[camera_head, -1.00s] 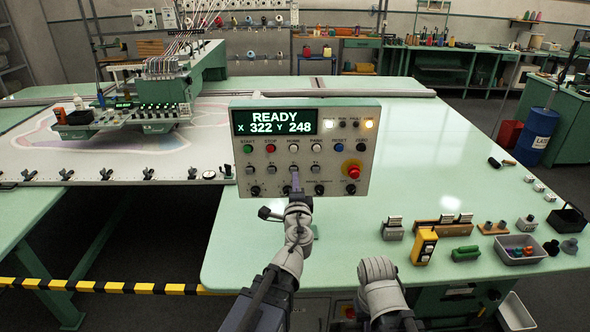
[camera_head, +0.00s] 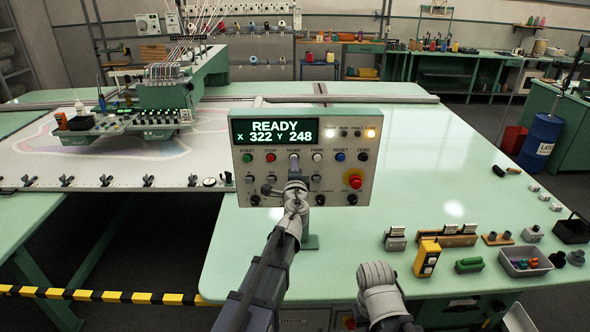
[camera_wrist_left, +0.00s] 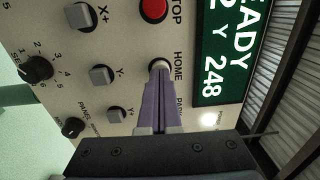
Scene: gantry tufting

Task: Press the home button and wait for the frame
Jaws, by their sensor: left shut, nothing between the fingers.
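The control panel (camera_head: 337,190) stands upright on the green table. Its display (camera_head: 274,131) reads READY, X 322 Y 248. The HOME button (camera_head: 294,155) is in the top button row; in the left wrist view the pale HOME button (camera_wrist_left: 159,64) sits in a dark ring. My left gripper (camera_head: 294,168) is shut and empty; its fingertips (camera_wrist_left: 158,75) are at the HOME button and hide part of it. I cannot tell whether the button is pushed in. The tufting gantry head (camera_head: 165,95) stands over the white frame bed (camera_head: 110,172) at the left.
A yellow device (camera_head: 427,259), a grey tray (camera_head: 524,262) and small parts lie on the right of the table. A yellow-black strip (camera_head: 100,295) edges the gap at left.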

